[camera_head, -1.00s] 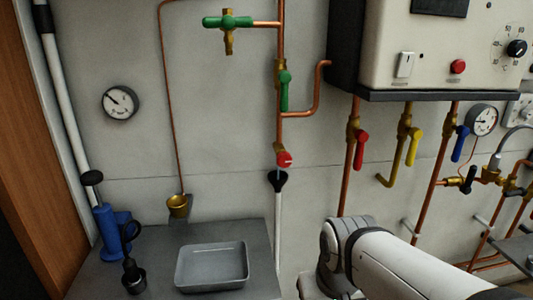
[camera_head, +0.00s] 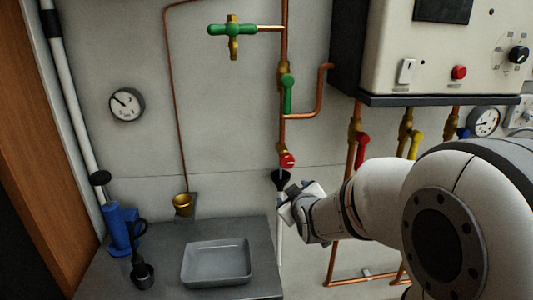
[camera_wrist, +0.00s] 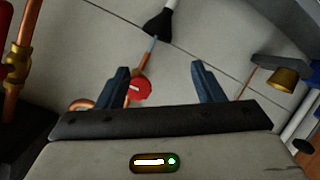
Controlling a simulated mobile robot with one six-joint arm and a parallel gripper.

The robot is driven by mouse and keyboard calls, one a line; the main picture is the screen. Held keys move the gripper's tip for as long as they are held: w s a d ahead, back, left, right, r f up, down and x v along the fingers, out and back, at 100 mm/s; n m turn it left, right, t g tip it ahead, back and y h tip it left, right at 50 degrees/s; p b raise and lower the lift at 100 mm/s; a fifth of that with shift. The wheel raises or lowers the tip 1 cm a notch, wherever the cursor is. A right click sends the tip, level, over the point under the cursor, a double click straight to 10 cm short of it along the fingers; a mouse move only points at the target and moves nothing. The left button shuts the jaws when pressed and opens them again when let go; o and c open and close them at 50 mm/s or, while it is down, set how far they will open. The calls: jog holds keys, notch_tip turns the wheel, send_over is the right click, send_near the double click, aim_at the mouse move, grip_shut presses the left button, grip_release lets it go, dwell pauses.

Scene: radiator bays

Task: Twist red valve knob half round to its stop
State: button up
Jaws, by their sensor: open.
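The red valve knob (camera_head: 287,160) is a small round knob with a pale mark, low on the vertical copper pipe, just above a black funnel. It also shows in the wrist view (camera_wrist: 139,90), between my two fingers and closer to the left one. My gripper (camera_wrist: 163,80) is open and empty, with blue-grey fingers spread wide. In the head view my gripper (camera_head: 284,190) is just below the knob, by the funnel, with its fingers mostly hidden. I cannot tell the exact gap to the knob.
The black funnel (camera_head: 281,178) tops a white pipe right by my gripper. A green lever valve (camera_head: 287,95) is above the knob. A grey tray (camera_head: 217,262) lies on the bench, and a brass cup (camera_head: 183,204) hangs on the wall. Red and yellow lever valves are at right.

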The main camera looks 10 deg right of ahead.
aim_at(287, 163)
jog(key=w+r+n+t, duration=0.1)
jog(key=w+r+t, duration=0.1)
jog(key=w+r+n+t+p, duration=0.1)
jog(key=w+r+t, duration=0.1)
jog(key=shift+w+r, duration=0.1)
jog(key=shift+w, duration=0.3)
jog(key=w+p, duration=0.2)
jog(key=w, duration=0.5)
jog(key=shift+w, duration=0.25)
